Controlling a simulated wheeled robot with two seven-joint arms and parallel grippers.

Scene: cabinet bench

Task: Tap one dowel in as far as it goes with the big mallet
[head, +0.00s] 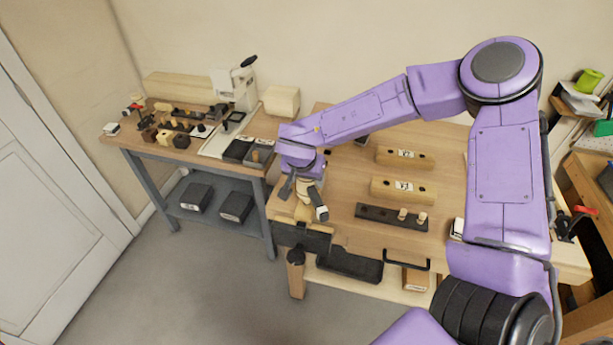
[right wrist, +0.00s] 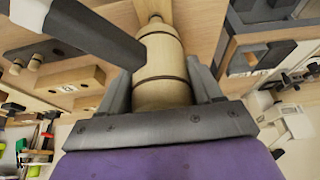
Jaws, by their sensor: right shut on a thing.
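My right gripper (head: 302,186) is over the left front corner of the wooden bench and shut on the big mallet. The right wrist view shows a pale wooden, dark-ringed part of the mallet (right wrist: 160,60) between the two fingers (right wrist: 162,88). A dark bar with a pale end crosses in front of it; I cannot tell whether it belongs to the mallet. Two pale dowels (head: 402,214) (head: 422,218) stand upright in a dark strip (head: 378,213) on the bench, right of the gripper. They also show in the right wrist view (right wrist: 35,62). My left gripper is out of view.
Two wooden blocks with labels and holes (head: 403,190) (head: 405,158) lie behind the dowel strip. A side table (head: 128,143) on the left is crowded with small parts and a white machine (head: 238,88). A dark vise (head: 300,238) is on the bench front. Bare bench top lies between.

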